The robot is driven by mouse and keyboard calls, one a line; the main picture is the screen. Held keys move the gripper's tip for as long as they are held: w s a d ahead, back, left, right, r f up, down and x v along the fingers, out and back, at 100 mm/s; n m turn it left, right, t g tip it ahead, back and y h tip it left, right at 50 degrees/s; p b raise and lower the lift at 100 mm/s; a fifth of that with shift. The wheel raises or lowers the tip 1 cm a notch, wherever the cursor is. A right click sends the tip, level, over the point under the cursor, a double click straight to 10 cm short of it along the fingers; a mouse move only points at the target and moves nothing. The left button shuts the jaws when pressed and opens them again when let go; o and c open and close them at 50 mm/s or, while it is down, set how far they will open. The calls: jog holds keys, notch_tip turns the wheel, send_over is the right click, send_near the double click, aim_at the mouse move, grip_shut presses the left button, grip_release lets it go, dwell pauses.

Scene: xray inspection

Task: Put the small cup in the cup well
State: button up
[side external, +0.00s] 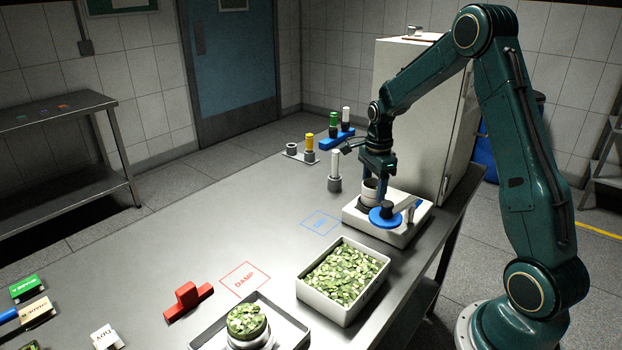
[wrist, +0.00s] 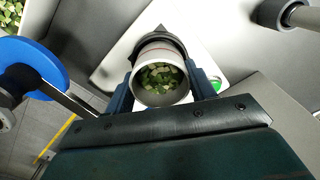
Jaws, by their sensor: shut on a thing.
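In the side external view the cup (side external: 369,193) is under my gripper (side external: 378,172), at the back-left part of a white instrument (side external: 408,234). I cannot tell whether the cup touches the instrument. A dark pointed part (wrist: 165,34) shows just beyond the cup.
A blue disc (side external: 384,218) on an arm stands on the instrument, close to the cup. A white post (side external: 335,165) stands left of my gripper. A tray of green pieces (side external: 322,312) is in front, and a grey cabinet (side external: 408,85) is behind.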

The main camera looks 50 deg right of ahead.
jog(key=shift+f, duration=0.4)
jog(key=o, duration=1)
jog(key=shift+o, duration=0.2)
notch_tip(320, 180, up, 14)
jog(key=shift+f, duration=0.1)
